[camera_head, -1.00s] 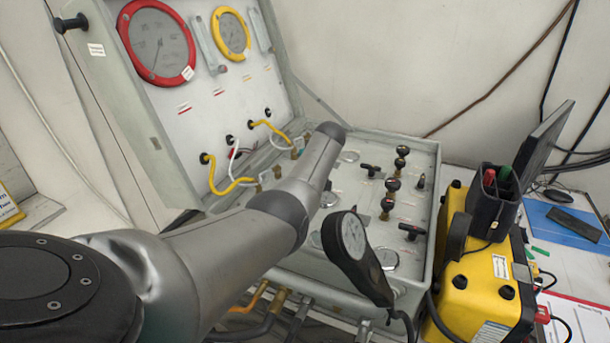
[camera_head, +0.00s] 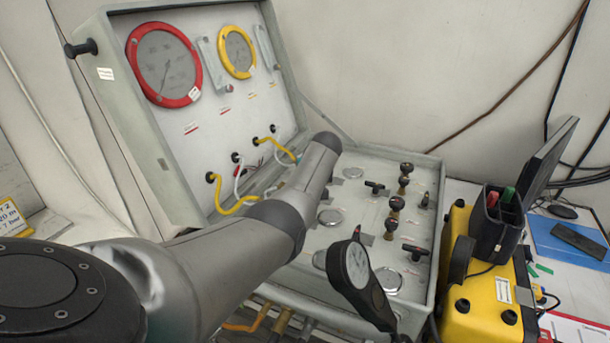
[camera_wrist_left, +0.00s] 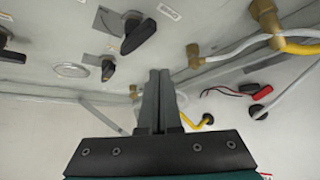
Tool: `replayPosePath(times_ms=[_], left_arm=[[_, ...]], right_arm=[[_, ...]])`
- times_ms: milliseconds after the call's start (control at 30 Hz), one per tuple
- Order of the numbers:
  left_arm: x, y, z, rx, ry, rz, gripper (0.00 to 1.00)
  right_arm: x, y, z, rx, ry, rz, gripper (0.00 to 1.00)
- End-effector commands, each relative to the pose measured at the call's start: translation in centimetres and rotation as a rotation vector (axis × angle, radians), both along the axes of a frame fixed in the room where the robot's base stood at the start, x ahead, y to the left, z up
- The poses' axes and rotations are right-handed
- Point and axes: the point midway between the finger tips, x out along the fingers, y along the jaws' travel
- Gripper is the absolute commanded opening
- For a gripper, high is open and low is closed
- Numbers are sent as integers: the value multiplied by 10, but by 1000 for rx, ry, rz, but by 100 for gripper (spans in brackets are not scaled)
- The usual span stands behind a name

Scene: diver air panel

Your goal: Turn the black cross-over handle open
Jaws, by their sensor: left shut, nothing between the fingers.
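My left gripper (camera_wrist_left: 158,90) shows in the left wrist view, shut and empty, its fingers pointing towards the panel. A black lever handle (camera_wrist_left: 138,37) is just beyond and left of the fingertips, apart from them in the picture. A smaller black handle (camera_wrist_left: 108,68) is left of the fingers. In the head view, black T-shaped handles show on the panel, one (camera_head: 375,187) towards the back and one (camera_head: 415,250) towards the front right. I cannot tell which handle is the cross-over. My left arm hides part of the panel and the gripper there. My right gripper is out of view.
Brass fittings (camera_wrist_left: 265,15) with white and yellow hoses are right of the fingers in the wrist view. The raised lid (camera_head: 200,120) carries red and yellow gauges. A dial gauge (camera_head: 357,264) stands up at the panel's front. A yellow box (camera_head: 480,310) is at the right.

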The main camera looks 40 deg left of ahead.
Motion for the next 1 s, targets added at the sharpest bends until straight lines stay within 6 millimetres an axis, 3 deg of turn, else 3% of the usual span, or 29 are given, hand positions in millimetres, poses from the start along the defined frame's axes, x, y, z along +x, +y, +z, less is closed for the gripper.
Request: replayPosePath(times_ms=[100, 500, 1000], left_arm=[[2, -10, 16, 0, 2, -1, 0], [9, -40, 52, 0, 2, 2, 0], [10, -45, 55, 2, 3, 3, 0]], right_arm=[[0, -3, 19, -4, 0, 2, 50], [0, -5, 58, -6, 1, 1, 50], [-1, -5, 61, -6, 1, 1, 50]])
